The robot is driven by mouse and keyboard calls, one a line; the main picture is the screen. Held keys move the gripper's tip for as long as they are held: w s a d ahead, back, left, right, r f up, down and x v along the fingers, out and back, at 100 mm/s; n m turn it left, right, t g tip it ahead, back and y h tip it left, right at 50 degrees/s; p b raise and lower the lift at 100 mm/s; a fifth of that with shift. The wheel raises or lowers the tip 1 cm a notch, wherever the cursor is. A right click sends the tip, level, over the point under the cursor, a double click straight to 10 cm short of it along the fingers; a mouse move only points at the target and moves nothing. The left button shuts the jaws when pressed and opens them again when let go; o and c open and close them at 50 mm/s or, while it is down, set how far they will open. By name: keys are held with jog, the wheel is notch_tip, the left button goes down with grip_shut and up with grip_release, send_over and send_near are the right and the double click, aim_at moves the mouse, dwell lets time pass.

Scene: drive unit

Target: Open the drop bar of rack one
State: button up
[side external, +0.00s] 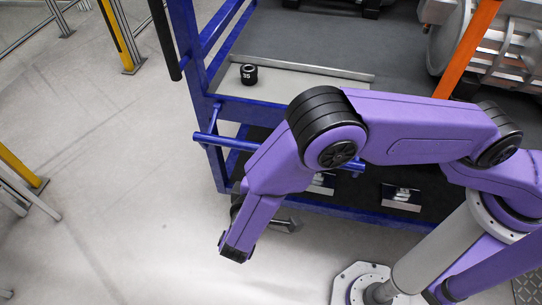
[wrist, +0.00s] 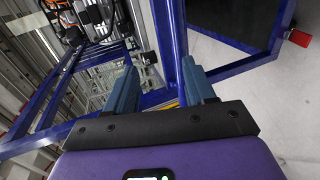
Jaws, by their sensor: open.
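A blue rack (side external: 210,111) stands at the upper middle of the side view. A blue horizontal bar (side external: 222,141) runs across its front, and my purple arm hides its middle. I cannot tell whether this is the drop bar, and I see no rack number. My gripper (wrist: 158,76) shows in the wrist view with two blue-grey fingers spread apart and nothing between them. Blue rack beams (wrist: 172,35) appear beyond and between the fingers, with no clear contact. In the side view my arm's end hangs low in front of the rack, and the fingers are mostly hidden.
A black cylinder (side external: 249,74) stands on the rack's light shelf (side external: 290,84). A grey machine (side external: 490,40) and an orange post (side external: 468,48) are at upper right. Yellow posts (side external: 122,38) stand at left. The pale floor (side external: 110,190) left of the rack is clear.

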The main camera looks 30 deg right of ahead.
jog(key=v, duration=0.6)
jog(key=s+d+f+n+t+y, duration=0.25)
jog(key=d+f+n+t, duration=0.35)
jog(key=f, duration=0.4)
jog(key=w+d, duration=0.3)
jog(key=w, duration=0.5)
jog(key=w+d+m+t, duration=0.1)
jog(key=w+d, duration=0.3)
jog(key=w, duration=0.4)
jog(key=shift+w+d+r+y, duration=0.15)
jog(key=shift+w+r+y, duration=0.2)
jog(key=shift+w+r, duration=0.1)
